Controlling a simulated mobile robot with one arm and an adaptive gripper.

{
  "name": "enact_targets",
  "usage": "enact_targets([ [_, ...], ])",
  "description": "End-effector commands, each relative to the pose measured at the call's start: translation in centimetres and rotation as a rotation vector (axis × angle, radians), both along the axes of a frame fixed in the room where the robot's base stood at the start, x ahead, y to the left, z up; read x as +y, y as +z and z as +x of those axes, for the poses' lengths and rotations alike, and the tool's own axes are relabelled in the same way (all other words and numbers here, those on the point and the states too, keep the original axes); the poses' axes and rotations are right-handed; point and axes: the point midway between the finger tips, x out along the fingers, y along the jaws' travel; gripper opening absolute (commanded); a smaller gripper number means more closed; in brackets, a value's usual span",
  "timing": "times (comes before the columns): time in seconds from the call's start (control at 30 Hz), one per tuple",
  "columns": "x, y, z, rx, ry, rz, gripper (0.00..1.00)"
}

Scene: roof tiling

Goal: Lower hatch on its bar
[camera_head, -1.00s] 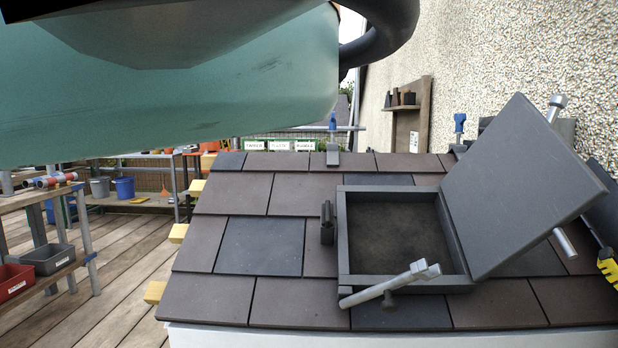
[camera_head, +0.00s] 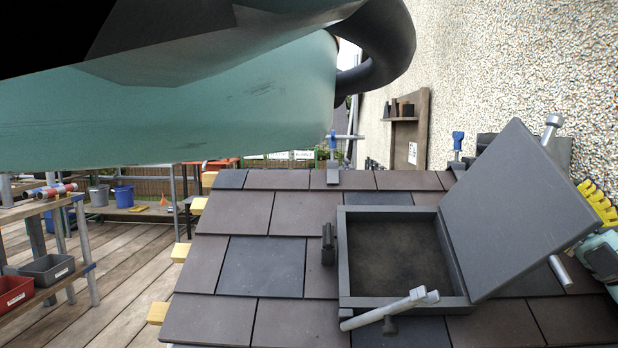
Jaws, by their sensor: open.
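The hatch lid (camera_head: 520,210) is a dark grey slab, tilted open on the right side of its frame (camera_head: 343,260). The dark opening inside the frame is uncovered. A pale grey bar (camera_head: 385,311) lies across the frame's front left edge, with a blocky end towards the right. Another grey rod shows behind the lid, its knob (camera_head: 553,122) above the lid and its lower end (camera_head: 560,270) below it. My gripper (camera_head: 598,203), with yellow ridged fingers, is partly in view at the right edge, behind and right of the lid. It is open; nothing is visible in it.
Dark roof tiles (camera_head: 262,265) surround the frame. A small dark block (camera_head: 328,244) stands left of it. Blue-topped clamps (camera_head: 333,150) stand at the ridge. A rough wall (camera_head: 510,60) rises behind on the right. My arm covers the upper left.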

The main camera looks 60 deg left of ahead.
Motion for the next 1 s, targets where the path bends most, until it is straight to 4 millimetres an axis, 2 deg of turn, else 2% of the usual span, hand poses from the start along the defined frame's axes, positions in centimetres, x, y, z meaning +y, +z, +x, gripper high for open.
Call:
enact_targets([
  [0.03,0.7,0.5,-0.3,-0.005,0.008,0.0,0.43],
  [0.2,1.7,1.5,-0.3,0.0,0.006,0.0,0.43],
  [0.53,1.9,1.7,-0.3,0.001,0.005,0.0,0.43],
  [0.57,1.9,1.7,-0.3,0.0,0.004,0.0,0.48],
  [1.0,1.8,1.7,-0.2,0.0,0.003,0.0,0.02],
])
